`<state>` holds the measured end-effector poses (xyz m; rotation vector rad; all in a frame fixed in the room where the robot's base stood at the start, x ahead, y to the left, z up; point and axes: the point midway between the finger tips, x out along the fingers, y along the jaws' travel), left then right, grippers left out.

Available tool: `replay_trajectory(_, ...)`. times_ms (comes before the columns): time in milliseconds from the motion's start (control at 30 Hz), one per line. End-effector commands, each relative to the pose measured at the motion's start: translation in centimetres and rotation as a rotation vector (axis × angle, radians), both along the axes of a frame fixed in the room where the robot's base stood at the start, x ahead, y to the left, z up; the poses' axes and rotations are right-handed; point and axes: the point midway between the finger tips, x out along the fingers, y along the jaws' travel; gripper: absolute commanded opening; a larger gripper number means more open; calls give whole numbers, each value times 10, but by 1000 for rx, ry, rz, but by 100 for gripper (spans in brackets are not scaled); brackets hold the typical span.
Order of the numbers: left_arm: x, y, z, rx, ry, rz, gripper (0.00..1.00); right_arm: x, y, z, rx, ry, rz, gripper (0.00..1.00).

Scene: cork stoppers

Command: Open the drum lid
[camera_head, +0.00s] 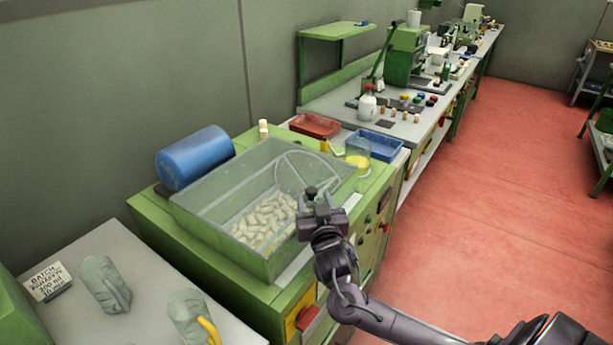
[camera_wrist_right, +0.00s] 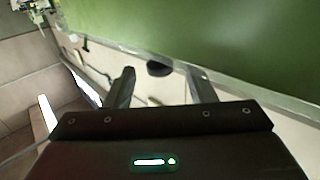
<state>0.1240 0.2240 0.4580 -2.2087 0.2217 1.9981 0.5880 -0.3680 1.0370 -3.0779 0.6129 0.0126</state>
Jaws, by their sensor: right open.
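The drum is a green box-shaped housing (camera_head: 222,243) with a clear lid (camera_head: 225,172) over it in the head view. The lid looks closed, and many pale corks (camera_head: 265,218) show through it. My right gripper (camera_head: 313,198) is over the lid's front right edge and hides part of it. In the right wrist view my right gripper (camera_wrist_right: 163,85) is open, with nothing between its fingers. A dark knob (camera_wrist_right: 158,69) on the pale edge strip lies just beyond and between the fingertips. I cannot tell whether they touch. My left gripper is not in view.
A blue cylinder (camera_head: 195,157) lies behind the drum. Gloves (camera_head: 105,284) and a sign (camera_head: 46,281) lie on the left table. The red floor is clear.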

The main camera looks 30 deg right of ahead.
Motion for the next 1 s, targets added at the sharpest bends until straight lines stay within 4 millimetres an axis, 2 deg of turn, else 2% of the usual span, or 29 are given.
replay_trajectory(200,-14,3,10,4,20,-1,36,33,-14,3,-3,1,-2,50)
replay_trajectory(333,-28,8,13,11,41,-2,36,50,-21,2,-2,2,-1,50)
replay_trajectory(433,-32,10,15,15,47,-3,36,58,-24,1,-1,2,0,50)
replay_trajectory(533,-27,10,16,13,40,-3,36,63,-26,0,-1,3,0,50)
replay_trajectory(700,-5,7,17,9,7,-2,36,65,-27,-1,-1,4,1,50)
replay_trajectory(800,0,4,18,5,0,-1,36,64,-26,-1,-1,4,1,50)
replay_trajectory(867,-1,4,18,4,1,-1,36,64,-26,-1,-1,4,1,45)
replay_trajectory(1000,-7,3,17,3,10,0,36,64,-26,-1,-1,4,1,26)
